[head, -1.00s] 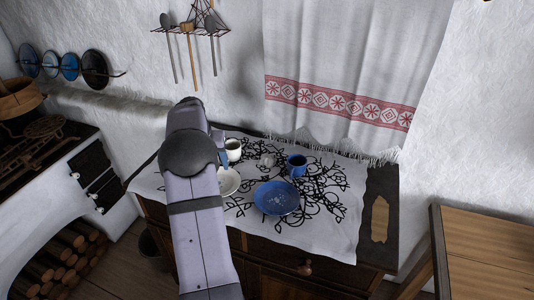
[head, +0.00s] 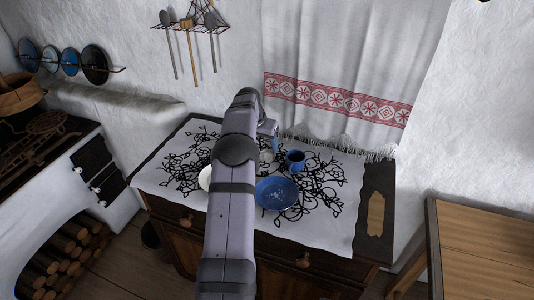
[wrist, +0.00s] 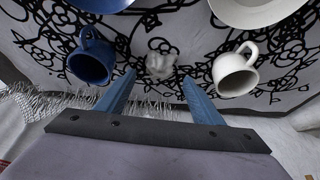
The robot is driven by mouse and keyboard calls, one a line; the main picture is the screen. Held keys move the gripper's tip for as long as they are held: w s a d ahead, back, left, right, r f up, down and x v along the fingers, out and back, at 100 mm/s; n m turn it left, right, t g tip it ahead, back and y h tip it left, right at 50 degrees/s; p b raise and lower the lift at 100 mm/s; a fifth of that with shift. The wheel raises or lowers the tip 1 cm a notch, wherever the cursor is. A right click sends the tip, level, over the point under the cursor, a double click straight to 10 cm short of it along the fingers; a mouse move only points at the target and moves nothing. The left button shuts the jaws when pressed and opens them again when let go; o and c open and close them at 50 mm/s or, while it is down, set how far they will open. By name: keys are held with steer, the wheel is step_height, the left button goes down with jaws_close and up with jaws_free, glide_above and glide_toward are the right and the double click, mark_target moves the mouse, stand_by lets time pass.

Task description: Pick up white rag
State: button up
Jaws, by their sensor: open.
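The white rag (wrist: 160,65) is a small crumpled piece on the patterned cloth, between the blue mug and the white mug in the wrist view. I cannot tell how high the fingers are above the cloth. In the head view my gripper (head: 273,140) is over the back part of the chest.
A blue mug (wrist: 92,60) and a white mug (wrist: 235,72) stand close on either side. A blue plate (head: 277,193) and a white plate (head: 205,178) lie nearer the front. A hanging towel (head: 345,70) with fringe is behind. The cloth's right side is clear.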

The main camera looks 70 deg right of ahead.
mark_target(266, 152)
steer(key=shift+f, duration=0.1)
steer(key=shift+p+x, duration=1.55)
steer(key=shift+x, duration=0.95)
steer(key=c, duration=1.1)
